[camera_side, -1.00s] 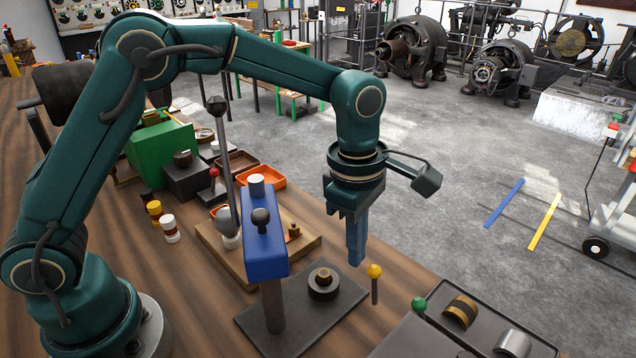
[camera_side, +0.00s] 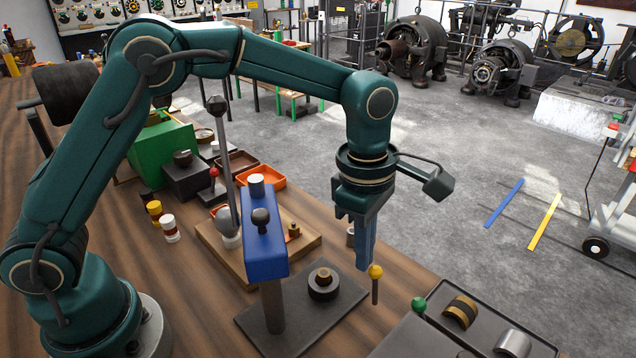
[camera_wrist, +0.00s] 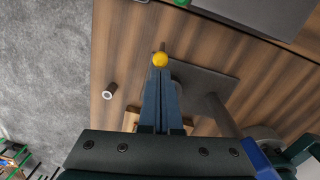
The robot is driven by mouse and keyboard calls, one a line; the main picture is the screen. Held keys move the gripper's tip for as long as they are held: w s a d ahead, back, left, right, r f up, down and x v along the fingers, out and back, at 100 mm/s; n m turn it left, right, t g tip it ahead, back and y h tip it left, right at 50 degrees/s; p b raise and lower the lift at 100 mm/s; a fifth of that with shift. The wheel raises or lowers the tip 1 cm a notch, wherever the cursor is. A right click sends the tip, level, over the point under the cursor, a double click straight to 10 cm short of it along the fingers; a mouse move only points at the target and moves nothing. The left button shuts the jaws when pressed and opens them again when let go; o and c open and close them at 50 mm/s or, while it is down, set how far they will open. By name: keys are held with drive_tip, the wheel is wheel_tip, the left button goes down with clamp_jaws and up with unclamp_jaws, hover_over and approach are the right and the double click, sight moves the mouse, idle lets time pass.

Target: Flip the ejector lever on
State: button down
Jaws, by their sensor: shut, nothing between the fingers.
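A short lever with a yellow ball knob (camera_side: 376,271) stands upright at the right edge of the dark base plate (camera_side: 318,325). I take it for the ejector lever; no label shows. My gripper (camera_side: 363,266) points down with its blue fingers shut and empty. Its tips are right beside the yellow knob, on its left in the side view. In the wrist view the knob (camera_wrist: 160,60) shows just past the fingertips (camera_wrist: 160,72). I cannot tell whether they touch. The lever's stem is mostly hidden in the wrist view.
A blue press head (camera_side: 265,245) on a post stands left of my gripper, with a dark ring (camera_side: 323,285) on the plate. A green-knobbed lever (camera_side: 419,304) and a tray with metal parts (camera_side: 488,322) lie to the right. A small grey cylinder (camera_wrist: 109,91) stands near the table edge.

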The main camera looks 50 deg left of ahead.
drive_tip(key=shift+d, duration=0.1)
drive_tip(key=d, duration=0.6)
drive_tip(key=shift+f+y, duration=0.15)
drive_tip(key=shift+y, duration=0.15)
drive_tip(key=shift+a, duration=0.1)
idle(0.3)
drive_tip(key=shift+a+f, duration=0.3)
drive_tip(key=shift+a, duration=0.4)
drive_tip(key=shift+s+r, duration=0.1)
drive_tip(key=shift+r, duration=2.5)
